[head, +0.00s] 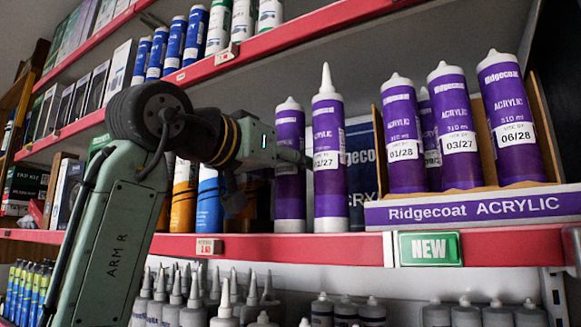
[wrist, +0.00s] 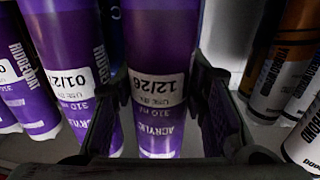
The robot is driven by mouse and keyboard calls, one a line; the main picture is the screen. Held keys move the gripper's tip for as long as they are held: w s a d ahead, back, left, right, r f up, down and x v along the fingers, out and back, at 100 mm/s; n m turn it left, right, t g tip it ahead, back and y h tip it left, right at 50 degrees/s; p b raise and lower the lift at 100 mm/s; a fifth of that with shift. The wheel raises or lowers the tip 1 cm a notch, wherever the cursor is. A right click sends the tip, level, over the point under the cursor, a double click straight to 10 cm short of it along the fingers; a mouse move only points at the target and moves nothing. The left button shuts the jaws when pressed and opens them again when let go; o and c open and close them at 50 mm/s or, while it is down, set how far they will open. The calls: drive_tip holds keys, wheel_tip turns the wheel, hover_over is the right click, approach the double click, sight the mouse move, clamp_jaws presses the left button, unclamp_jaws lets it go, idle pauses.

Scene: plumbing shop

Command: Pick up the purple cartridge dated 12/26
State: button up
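The purple cartridge with a label that looks like 12/26 (wrist: 157,83) stands between the two fingers of my gripper (wrist: 160,90) in the wrist view. The fingers are parted, one on each side, with very little space to the cartridge; I see no clear grip. In the head view this cartridge (head: 290,205) stands upright on the shelf, with its date hidden by my gripper (head: 292,157), which reaches in from the left. A purple cartridge dated 01/27 (head: 328,190) stands just right of it, and also shows on the left in the wrist view (wrist: 88,105).
More purple cartridges, dated 01/28 (head: 402,175), 03/27 (head: 455,170) and 06/28 (head: 512,165), stand in a display box (head: 475,208) at right. Orange cartridges (head: 183,200) and a blue one (head: 209,205) are to the left. A red shelf edge (head: 300,246) runs in front.

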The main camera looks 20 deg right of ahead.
clamp_jaws()
drive_tip(key=shift+r, duration=0.1)
idle(0.4)
